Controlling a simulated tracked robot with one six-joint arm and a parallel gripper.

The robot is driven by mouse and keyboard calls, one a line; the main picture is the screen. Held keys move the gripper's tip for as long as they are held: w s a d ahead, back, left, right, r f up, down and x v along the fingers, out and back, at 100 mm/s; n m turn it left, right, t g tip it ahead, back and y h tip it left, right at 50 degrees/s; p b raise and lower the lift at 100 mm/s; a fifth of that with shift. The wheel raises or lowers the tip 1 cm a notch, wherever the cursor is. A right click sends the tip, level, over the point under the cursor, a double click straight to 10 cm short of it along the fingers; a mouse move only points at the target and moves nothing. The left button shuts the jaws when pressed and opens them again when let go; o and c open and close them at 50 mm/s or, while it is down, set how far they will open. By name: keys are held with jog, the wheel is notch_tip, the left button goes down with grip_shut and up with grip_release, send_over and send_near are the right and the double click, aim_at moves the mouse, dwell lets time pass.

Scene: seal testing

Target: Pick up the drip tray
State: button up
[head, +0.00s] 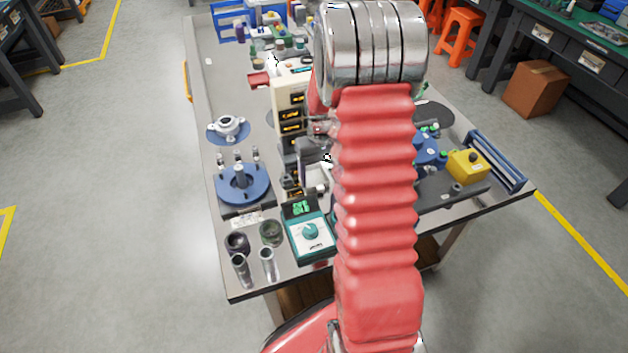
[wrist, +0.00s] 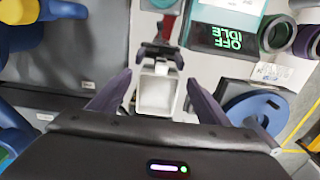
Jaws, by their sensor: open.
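The drip tray (wrist: 155,96) looks like a small pale, open-topped rectangular box in the wrist view. A dark bracket-like part (wrist: 160,56) sits at its far end; I cannot tell whether the two are joined. In the head view a pale tray-like piece (head: 318,174) shows just left of my red arm, partly hidden. My gripper (wrist: 159,79) is open, with one dark finger on each side of the tray. A gap shows on both sides, and nothing is held. My arm hides most of the gripper in the head view.
A teal meter (head: 310,236) with a green display stands close to the tray. A blue round fixture (head: 242,186) is at the left. A yellow box (head: 467,165) stands at the right. Dark cups (head: 238,243) stand near the table's front left corner.

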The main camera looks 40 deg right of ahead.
aim_at(319, 182)
jog(key=shift+f, duration=1.9)
jog(key=shift+w, duration=0.1)
jog(key=shift+c, duration=0.4)
jog(key=c, duration=0.7)
jog(key=shift+c, duration=0.2)
notch_tip(319, 182, up, 28)
